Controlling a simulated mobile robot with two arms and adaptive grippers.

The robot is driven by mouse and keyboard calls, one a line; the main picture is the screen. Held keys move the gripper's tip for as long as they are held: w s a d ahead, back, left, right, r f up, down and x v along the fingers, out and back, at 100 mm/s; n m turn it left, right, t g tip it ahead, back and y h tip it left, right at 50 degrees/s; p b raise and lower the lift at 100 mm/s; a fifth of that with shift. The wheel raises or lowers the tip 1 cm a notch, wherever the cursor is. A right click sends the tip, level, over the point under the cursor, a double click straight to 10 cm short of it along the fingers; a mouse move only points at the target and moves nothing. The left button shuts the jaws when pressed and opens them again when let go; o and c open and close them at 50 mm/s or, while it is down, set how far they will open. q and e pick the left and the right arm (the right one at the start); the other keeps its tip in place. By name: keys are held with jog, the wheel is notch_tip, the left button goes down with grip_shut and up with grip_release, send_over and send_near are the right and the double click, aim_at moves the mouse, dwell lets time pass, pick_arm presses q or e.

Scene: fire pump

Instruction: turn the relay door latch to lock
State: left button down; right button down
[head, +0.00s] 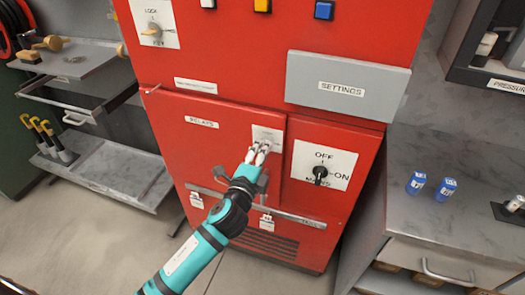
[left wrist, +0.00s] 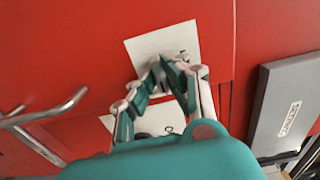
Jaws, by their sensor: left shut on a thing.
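The relay door (head: 185,145) is a red panel labelled "RELAYS" on the red pump cabinet, and it looks closed. Its latch plate (head: 267,136) is a white square near the door's right edge; it also shows in the left wrist view (left wrist: 150,50). My left gripper (head: 259,150) is at this plate, its fingers shut on the latch, which they hide. In the left wrist view the fingertips (left wrist: 170,62) meet over the plate. The latch's angle cannot be made out. My right gripper is not in view.
A black mains switch (head: 320,172) sits just right of the door. The grey settings cover (head: 346,85) juts out above. A metal rail (head: 260,208) crosses below my gripper. Blue cylinders (head: 417,182) stand on the right counter (head: 445,225).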

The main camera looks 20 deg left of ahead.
pick_arm(q)
jog(key=shift+n, duration=0.3)
jog(key=shift+n+p, duration=3.05)
jog(key=shift+n, duration=5.45)
jog(key=c, duration=1.4)
grip_release()
jog(key=shift+s, duration=0.1)
